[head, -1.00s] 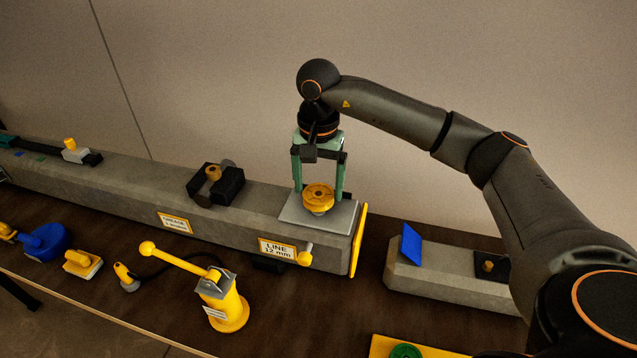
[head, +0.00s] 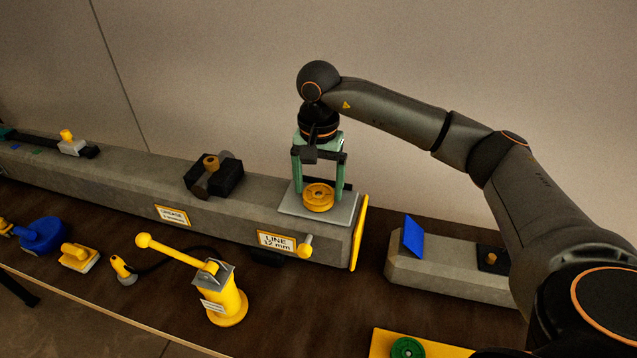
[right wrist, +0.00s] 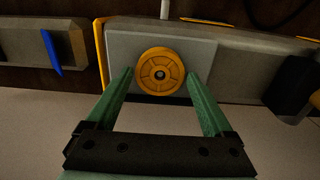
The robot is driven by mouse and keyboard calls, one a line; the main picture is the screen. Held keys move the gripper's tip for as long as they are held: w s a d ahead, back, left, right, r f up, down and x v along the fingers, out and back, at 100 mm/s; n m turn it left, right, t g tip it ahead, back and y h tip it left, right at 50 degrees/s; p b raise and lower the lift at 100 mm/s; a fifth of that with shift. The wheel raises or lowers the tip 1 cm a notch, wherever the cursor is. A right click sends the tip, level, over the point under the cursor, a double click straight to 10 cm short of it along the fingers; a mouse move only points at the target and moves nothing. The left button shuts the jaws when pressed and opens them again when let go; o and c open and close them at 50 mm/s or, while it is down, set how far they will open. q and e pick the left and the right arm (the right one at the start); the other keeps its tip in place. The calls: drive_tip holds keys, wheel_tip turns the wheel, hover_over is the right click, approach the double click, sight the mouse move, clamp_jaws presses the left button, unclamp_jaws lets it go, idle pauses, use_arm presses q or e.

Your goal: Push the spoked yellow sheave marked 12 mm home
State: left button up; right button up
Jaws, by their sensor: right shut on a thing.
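The spoked yellow sheave (head: 318,201) sits low at the light grey plate (head: 289,207) on the right end of the long grey beam. In the right wrist view the sheave (right wrist: 160,71) shows its spokes and a dark centre with a small pin end. My right gripper (head: 318,190) points straight down, shut on the sheave with a green finger on each side. A label reading LINE 12 mm (head: 276,241) is on the beam's front face below the plate. Whether any gap is left under the sheave is hidden. My left gripper is not in view.
A black block (head: 227,181) with a brown pin stands left on the beam. A yellow hand pump (head: 224,299) stands in front. A shorter grey beam (head: 440,279) with a blue flap (head: 412,238) lies right. A blue object (head: 42,236) lies far left.

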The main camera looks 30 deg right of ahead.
drive_tip(key=o, duration=1.1)
wheel_tip(320, 180, up, 12)
drive_tip(key=shift+r, duration=0.25)
